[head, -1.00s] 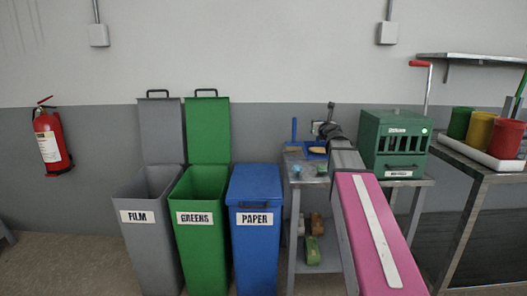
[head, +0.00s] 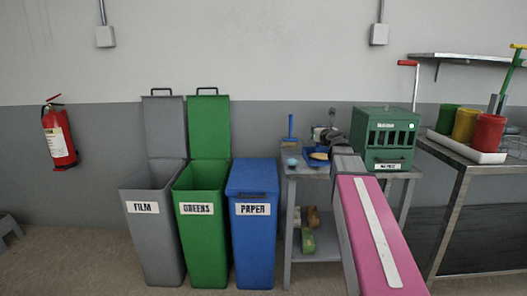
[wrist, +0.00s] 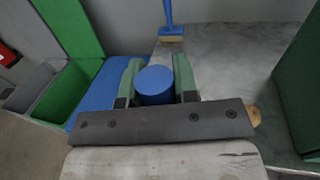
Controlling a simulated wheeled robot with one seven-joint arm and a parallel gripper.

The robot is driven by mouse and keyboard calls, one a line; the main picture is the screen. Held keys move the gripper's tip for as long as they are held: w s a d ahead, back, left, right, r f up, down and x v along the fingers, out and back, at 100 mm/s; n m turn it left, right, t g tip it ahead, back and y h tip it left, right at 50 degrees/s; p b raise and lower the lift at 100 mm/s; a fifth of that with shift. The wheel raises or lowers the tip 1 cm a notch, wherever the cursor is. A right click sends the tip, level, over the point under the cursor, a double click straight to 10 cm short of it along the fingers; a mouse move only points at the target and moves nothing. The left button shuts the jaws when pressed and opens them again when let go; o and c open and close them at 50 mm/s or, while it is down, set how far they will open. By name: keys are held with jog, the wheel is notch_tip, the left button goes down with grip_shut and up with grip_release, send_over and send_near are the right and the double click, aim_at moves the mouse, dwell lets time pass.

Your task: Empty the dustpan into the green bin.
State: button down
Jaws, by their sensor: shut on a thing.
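The blue dustpan (head: 309,162) shows small in the head view at the top of the steel trolley, with a tan piece (head: 319,156) at it. My gripper (head: 326,139) is just above and behind it, partly hidden by my arm. In the wrist view my gripper's green fingers (wrist: 154,88) are shut on a blue round handle (wrist: 154,79), seemingly the dustpan's. The pan itself is hidden there. The green bin (head: 201,240), labelled GREENS, stands with its lid (head: 209,130) raised. It also shows in the wrist view (wrist: 62,95). I cannot tell whether the dustpan touches the trolley.
The grey FILM bin (head: 152,240) is open, left of the green one. The blue PAPER bin (head: 252,225) is closed, between green bin and trolley (head: 305,173). A blue brush (head: 291,128) and a pale blue ball (head: 292,162) are nearby. A green box (head: 386,138) stands right.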

jog(key=s+a+f+n+g+y, duration=0.2)
jog(key=s+f+n+g+y, duration=0.1)
jog(key=s+f, duration=0.7)
jog(key=s+a+f+n+g+y, duration=0.3)
jog(key=s+f+y, duration=0.4)
jog(key=s+f, duration=0.3)
notch_tip(320, 180, down, 2)
jog(key=shift+s+f+n+g+y, duration=0.25)
jog(key=shift+s+n+g+y, duration=0.25)
jog(key=shift+n, duration=0.7)
jog(key=shift+w, duration=0.15)
